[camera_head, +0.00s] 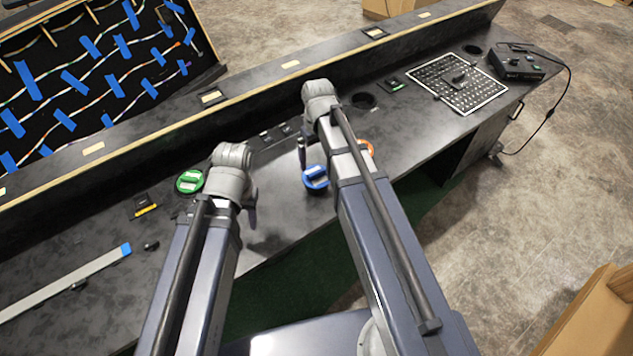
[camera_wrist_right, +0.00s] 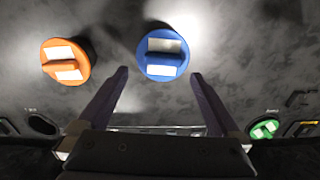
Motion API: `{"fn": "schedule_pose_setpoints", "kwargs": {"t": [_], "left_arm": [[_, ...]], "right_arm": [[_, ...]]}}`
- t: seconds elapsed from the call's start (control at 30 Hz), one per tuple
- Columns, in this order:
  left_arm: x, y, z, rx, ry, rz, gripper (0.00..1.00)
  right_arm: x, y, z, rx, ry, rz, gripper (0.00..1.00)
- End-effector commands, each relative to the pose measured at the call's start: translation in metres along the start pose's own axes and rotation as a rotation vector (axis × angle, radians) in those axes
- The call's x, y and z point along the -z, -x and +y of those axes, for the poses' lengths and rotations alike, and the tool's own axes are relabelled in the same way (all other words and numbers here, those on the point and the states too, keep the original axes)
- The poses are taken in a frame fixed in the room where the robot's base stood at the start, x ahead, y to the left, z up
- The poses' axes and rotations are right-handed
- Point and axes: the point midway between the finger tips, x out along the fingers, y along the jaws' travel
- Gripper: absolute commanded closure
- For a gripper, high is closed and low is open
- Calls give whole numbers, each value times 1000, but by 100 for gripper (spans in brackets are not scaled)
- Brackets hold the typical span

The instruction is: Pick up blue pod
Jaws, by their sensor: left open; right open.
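The blue pod (camera_head: 316,178) is a round blue disc with white patches and a raised bar, sitting on the black console top. In the right wrist view the blue pod (camera_wrist_right: 163,57) lies just beyond the fingertips, roughly centred between them. My right gripper (camera_wrist_right: 159,74) is open and empty. In the head view my right gripper (camera_head: 302,152) shows as a dark finger close to the blue pod, partly hidden by its arm. My left gripper (camera_head: 251,212) is mostly hidden behind its wrist, over the console left of the blue pod; its jaws are open.
An orange pod (camera_wrist_right: 66,62) sits beside the blue one, mostly hidden by my right arm in the head view. A green pod (camera_head: 190,181) lies near my left wrist. A perforated panel (camera_head: 458,82) and a black box (camera_head: 517,65) stand at the right end.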

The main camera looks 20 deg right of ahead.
Motion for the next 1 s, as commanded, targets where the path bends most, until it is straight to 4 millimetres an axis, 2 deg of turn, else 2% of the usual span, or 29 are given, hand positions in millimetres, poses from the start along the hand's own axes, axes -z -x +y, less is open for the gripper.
{"fn": "schedule_pose_setpoints", "kwargs": {"t": [0.4,0.73,1.0], "left_arm": [[3,-48,4,0,0,0,50],[3,-49,5,0,0,0,50],[3,-49,5,0,0,0,50]], "right_arm": [[-4,-48,-5,0,0,1,0],[-4,-50,-5,0,0,1,0],[-4,-50,-5,0,0,1,30]]}}
